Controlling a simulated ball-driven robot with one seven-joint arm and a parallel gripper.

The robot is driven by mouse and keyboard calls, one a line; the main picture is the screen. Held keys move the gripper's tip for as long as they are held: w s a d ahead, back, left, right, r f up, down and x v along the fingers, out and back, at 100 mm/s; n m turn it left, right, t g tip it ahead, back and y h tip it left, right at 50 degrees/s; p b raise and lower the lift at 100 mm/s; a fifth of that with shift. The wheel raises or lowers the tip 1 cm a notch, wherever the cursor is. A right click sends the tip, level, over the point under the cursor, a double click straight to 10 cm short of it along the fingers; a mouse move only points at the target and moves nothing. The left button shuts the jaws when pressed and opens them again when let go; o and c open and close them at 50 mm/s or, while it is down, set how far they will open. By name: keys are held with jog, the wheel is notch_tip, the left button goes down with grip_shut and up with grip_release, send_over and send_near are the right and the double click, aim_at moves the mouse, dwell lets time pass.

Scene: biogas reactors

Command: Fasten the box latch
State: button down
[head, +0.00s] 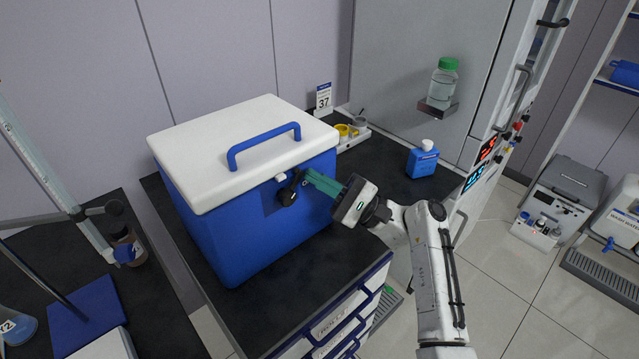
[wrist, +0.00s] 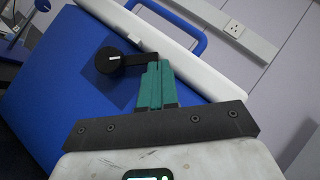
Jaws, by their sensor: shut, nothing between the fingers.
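The box (head: 245,225) is a blue cooler with a white lid (head: 225,150) that lies down on it; a blue handle (head: 262,145) stands on the lid. A black latch (head: 288,195) with a round pivot sits on the front, just under the lid. In the wrist view the latch's round pivot (wrist: 107,61) shows clearly. My gripper (head: 308,177) is shut and empty. Its teal fingertips (wrist: 153,68) are at the latch arm's end; whether they touch cannot be told.
A blue bottle (head: 422,158) and a tray with yellow and grey items (head: 350,135) stand on the dark bench (head: 325,240). A green-capped jar (head: 442,83) sits on a bracket behind. A stand (head: 80,300) is at the left. The bench before the box is clear.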

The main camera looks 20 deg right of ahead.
jog(key=n, duration=0.1)
jog(key=r+n+g, duration=0.1)
jog(key=shift+a+r+n+g, duration=0.15)
jog(key=shift+r+n+g, duration=0.05)
jog(key=shift+n+g, duration=0.1)
jog(key=n+g, duration=0.1)
jog(key=r+n+g+p, duration=0.1)
jog(key=shift+s+a+r+n+h, duration=0.2)
jog(key=shift+a+r+n+h, duration=0.05)
jog(key=shift+a+n+h, duration=0.15)
jog(key=shift+s+a+r+n+g+h+p, duration=0.1)
jog(key=shift+a+r+n+g+h+p, duration=0.2)
jog(key=shift+n+g, duration=0.15)
jog(key=shift+s+a+r+n+g+h+p, duration=0.1)
jog(key=shift+a+r+n+g+h+p, duration=0.1)
jog(key=shift+n+g+h, duration=0.25)
jog(key=shift+f+n, duration=0.1)
jog(key=shift+n, duration=0.2)
jog(key=shift+w, duration=0.1)
